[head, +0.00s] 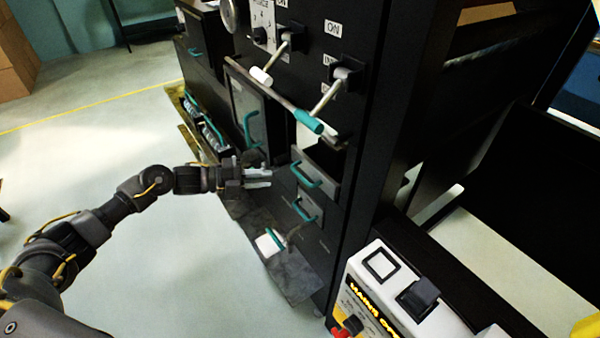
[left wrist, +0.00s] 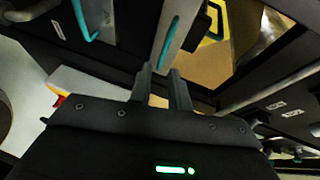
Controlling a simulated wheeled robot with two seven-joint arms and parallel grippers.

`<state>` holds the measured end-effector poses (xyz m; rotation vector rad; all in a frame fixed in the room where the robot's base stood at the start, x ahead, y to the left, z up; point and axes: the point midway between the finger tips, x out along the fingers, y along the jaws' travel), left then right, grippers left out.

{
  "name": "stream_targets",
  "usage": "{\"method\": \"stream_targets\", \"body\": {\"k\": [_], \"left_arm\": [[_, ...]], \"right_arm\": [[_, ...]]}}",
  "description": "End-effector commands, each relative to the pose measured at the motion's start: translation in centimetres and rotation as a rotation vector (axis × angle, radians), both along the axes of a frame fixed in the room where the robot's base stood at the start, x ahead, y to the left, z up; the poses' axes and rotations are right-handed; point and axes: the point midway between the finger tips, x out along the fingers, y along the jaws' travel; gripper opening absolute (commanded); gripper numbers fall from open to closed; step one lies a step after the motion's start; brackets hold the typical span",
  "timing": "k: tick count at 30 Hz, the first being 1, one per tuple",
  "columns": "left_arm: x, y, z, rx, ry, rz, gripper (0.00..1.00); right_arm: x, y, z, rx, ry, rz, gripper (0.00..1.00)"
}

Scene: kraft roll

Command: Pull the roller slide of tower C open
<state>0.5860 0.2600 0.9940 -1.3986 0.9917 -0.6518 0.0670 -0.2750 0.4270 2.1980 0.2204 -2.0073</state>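A black machine tower stands in the middle of the head view. A grey drawer-like slide (head: 333,160) with a teal handle (head: 307,175) sticks out of its front, its top open. A closed-looking front with another teal handle (head: 304,211) is below it. No tower letter is readable, so I cannot tell which is the roller slide of tower C. My left gripper (head: 271,178) is just left of the upper handle, fingers apart and empty. In the left wrist view, the fingers (left wrist: 161,70) point toward a teal handle (left wrist: 168,42) and appear clear of it. My right gripper is not in view.
Two levers (head: 326,100) and a long bar (head: 270,92) with a teal grip project above the gripper. A door with a teal handle (head: 248,128) is to the left. A white-and-yellow control box (head: 375,290) stands at the lower right. The floor at left is clear.

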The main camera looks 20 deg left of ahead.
Motion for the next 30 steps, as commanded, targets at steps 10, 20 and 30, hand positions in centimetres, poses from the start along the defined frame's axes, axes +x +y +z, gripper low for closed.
{"method": "stream_targets", "body": {"k": [10, 20, 30], "left_arm": [[0.3, -1.5, 1.0, 0.011, -0.025, -0.031, 0.19], [3.1, -6.8, 0.0, 0.010, -0.023, -0.029, 0.19], [4.5, -9.5, -0.9, 0.012, -0.025, -0.026, 0.19]], "right_arm": [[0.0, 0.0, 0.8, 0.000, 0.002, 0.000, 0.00], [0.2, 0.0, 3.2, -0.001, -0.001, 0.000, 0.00], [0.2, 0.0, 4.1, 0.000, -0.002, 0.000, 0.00]]}}
